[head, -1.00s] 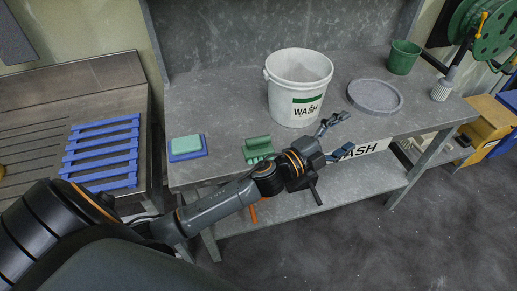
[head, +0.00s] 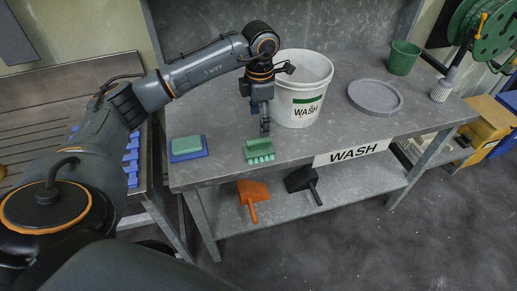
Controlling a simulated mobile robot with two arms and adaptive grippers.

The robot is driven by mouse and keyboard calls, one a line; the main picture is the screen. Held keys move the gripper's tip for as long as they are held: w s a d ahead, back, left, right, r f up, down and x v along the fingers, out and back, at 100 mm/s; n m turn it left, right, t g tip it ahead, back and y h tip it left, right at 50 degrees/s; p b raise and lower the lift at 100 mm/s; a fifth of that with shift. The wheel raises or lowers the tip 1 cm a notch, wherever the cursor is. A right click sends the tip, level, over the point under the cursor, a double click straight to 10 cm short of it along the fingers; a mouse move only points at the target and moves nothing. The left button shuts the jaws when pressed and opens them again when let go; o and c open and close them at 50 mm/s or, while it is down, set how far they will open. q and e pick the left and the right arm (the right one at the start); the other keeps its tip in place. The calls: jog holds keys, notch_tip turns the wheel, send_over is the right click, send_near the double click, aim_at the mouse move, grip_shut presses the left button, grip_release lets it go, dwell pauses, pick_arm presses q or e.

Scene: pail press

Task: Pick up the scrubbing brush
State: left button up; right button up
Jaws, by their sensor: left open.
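The scrubbing brush, a green block with a row of lighter bristle tufts (head: 258,150), lies on the grey bench near its front edge in the head view. My left gripper (head: 265,128) points down just above and behind the brush, to the left of the white pail. It is open, with nothing seen between its fingers. Whether a finger touches the brush cannot be told. My right gripper is not in view.
A white pail (head: 299,108) marked WASH stands close right of the left gripper. A green sponge (head: 186,143) on a blue tray (head: 189,156) lies left. A round grey lid (head: 375,97) and green bucket (head: 403,57) are farther right. Orange (head: 252,194) and black (head: 301,179) scoops lie below.

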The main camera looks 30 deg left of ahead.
aim_at(259, 139)
pick_arm(q)
notch_tip(259, 139, down, 7)
jog(key=shift+r+p, duration=0.1)
jog(key=shift+p, duration=0.45)
jog(key=shift+f+p, duration=0.4)
jog(key=shift+f, duration=0.25)
notch_tip(259, 139, down, 4)
jog(key=shift+r+p, duration=0.2)
jog(key=shift+p, duration=0.45)
jog(key=shift+f, duration=0.35)
jog(key=c, duration=1.3)
jog(key=shift+r, duration=0.15)
